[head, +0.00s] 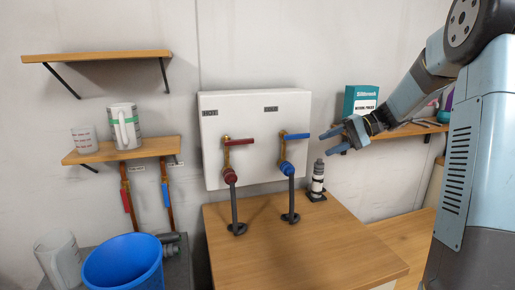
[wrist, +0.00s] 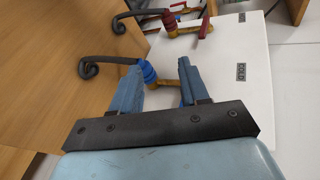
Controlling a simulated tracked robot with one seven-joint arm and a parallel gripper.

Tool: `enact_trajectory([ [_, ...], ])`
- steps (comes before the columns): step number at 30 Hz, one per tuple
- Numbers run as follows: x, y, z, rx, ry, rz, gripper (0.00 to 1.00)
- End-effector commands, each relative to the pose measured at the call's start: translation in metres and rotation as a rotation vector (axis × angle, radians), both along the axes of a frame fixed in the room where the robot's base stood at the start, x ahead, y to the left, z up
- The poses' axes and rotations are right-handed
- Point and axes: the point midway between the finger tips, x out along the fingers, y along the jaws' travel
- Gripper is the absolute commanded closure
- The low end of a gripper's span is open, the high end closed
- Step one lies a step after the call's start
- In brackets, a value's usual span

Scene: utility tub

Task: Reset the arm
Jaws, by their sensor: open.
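My gripper (head: 333,141) is open and empty in the head view, at the end of my arm reaching in from the right. Its fingers point left, towards the blue-handled cold tap (head: 297,136) on the white panel (head: 210,155), with a visible gap between them in the picture. In the wrist view the two blue fingers (wrist: 156,85) stand apart. The blue tap valve (wrist: 147,71) shows beyond and partly between them, and part of its handle is hidden behind the right finger.
The red-handled tap (head: 230,175) is left on the panel. A black-and-white bottle-like object (head: 317,180) stands on the wooden counter (head: 330,250). A teal box (head: 358,103) sits on the right shelf, close behind my gripper in the picture. A blue bucket (head: 125,265) is lower left.

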Motion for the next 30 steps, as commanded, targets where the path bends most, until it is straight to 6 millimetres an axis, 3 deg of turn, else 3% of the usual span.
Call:
enact_trajectory([
  [6, -0.056, 0.028, 0.006, -0.231, 0.004, 0.018, 0.55],
  [12, -0.106, 0.039, 0.008, -0.431, -0.02, 0.013, 0.55],
  [20, -0.168, 0.039, 0.009, -0.666, -0.09, -0.016, 0.55],
  [30, -0.24, 0.023, 0.007, -0.919, -0.245, -0.084, 0.55],
])
